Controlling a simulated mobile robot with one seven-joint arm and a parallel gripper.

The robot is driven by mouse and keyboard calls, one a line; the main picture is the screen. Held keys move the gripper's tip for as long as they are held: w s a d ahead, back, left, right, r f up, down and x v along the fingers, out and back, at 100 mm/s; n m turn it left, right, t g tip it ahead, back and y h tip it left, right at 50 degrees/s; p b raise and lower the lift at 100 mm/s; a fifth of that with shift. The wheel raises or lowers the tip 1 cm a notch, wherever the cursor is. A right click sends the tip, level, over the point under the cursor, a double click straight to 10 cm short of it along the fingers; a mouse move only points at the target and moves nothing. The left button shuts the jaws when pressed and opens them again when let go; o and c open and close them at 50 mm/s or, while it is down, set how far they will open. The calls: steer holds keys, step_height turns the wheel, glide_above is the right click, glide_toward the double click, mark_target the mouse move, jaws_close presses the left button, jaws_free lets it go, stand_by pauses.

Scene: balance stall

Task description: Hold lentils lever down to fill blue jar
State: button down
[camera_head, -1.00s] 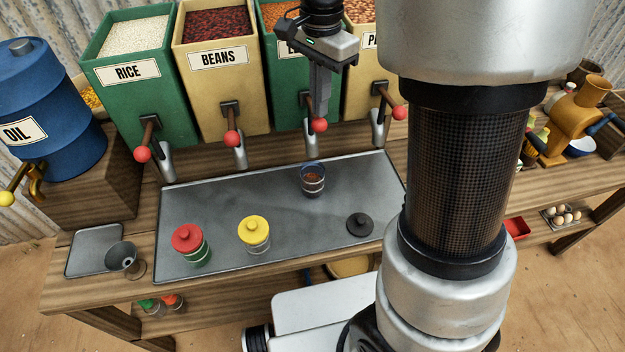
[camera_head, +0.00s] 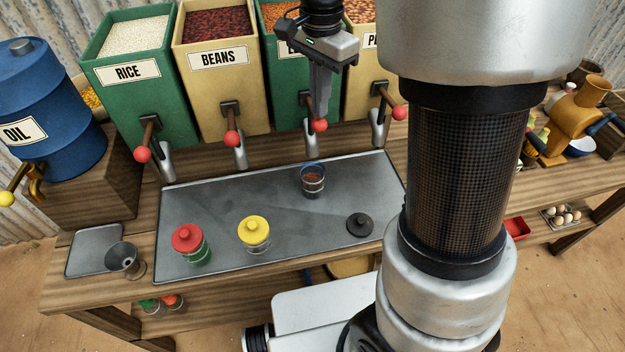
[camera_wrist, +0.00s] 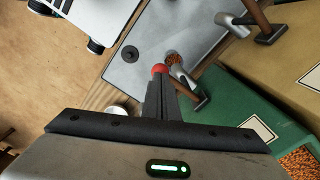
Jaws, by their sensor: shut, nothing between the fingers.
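The lentils bin (camera_head: 285,98) is green, third in the row, with its label mostly hidden behind my gripper. Its lever ends in a red ball (camera_head: 320,125). My gripper (camera_head: 319,117) is shut and empty, with its fingertips down at the ball, seemingly touching it from above. In the wrist view, my fingertips (camera_wrist: 160,78) are right at the red ball (camera_wrist: 159,69). The blue-rimmed clear jar (camera_head: 313,187) stands open and upright on the metal tray below the lentils spout (camera_head: 311,142), with brown-orange contents. In the wrist view, orange grains show at the spout mouth and jar (camera_wrist: 172,57).
The metal tray (camera_head: 205,215) also holds a red-lidded jar (camera_head: 190,243), a yellow-lidded jar (camera_head: 254,234) and a loose dark lid (camera_head: 359,224). Neighbouring levers stand close: beans (camera_head: 232,138) left, another (camera_head: 399,113) right. A metal funnel (camera_head: 122,257) sits at front left.

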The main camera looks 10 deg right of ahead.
stand_by(0.3)
steer(key=shift+f+b, duration=1.45)
steer(key=shift+f, duration=0.85)
stand_by(0.3)
stand_by(0.7)
step_height(320, 180, up, 5)
steer(key=p, duration=0.4)
steer(key=shift+f, duration=0.2)
